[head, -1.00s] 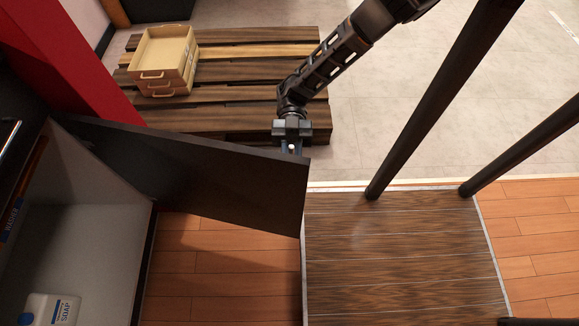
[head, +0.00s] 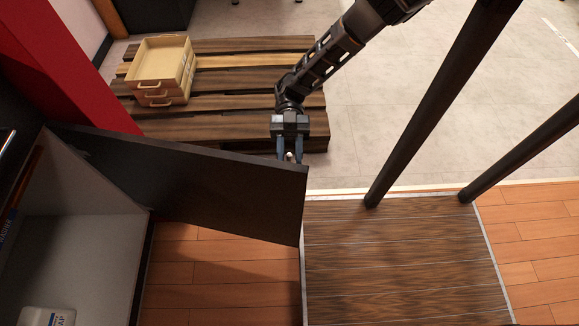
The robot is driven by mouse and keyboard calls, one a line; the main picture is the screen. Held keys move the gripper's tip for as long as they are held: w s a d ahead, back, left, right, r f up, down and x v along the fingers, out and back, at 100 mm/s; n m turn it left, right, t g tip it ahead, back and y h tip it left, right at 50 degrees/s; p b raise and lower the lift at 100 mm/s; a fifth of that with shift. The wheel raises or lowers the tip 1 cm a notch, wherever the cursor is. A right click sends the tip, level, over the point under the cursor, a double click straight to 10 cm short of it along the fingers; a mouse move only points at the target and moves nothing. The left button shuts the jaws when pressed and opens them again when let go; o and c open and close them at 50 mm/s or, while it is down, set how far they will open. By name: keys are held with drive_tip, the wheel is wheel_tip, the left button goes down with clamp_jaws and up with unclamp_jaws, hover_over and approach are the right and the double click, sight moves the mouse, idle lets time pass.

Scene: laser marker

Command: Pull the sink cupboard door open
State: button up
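The sink cupboard door (head: 200,185) is a dark panel that stands wide open, swung out from the cupboard (head: 80,230) at the left. The pale inside of the cupboard shows. My gripper (head: 290,154) is at the far side of the door, by the top of its free edge. Its two blue-grey fingers stand apart, with a small pale piece, perhaps the door handle, showing between them. The fingertips are partly hidden behind the door, so I cannot tell whether they touch anything.
A white soap bottle (head: 47,317) stands in the cupboard. A wooden pallet (head: 225,125) with stacked wooden trays (head: 160,70) lies beyond the door. Dark posts (head: 440,105) rise at the right by a dark wooden platform (head: 400,255). Grey floor (head: 430,150) is open behind.

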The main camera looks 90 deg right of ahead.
drive_tip(key=d, duration=0.4)
drive_tip(key=shift+b, duration=0.3)
drive_tip(key=shift+s+a, duration=0.1)
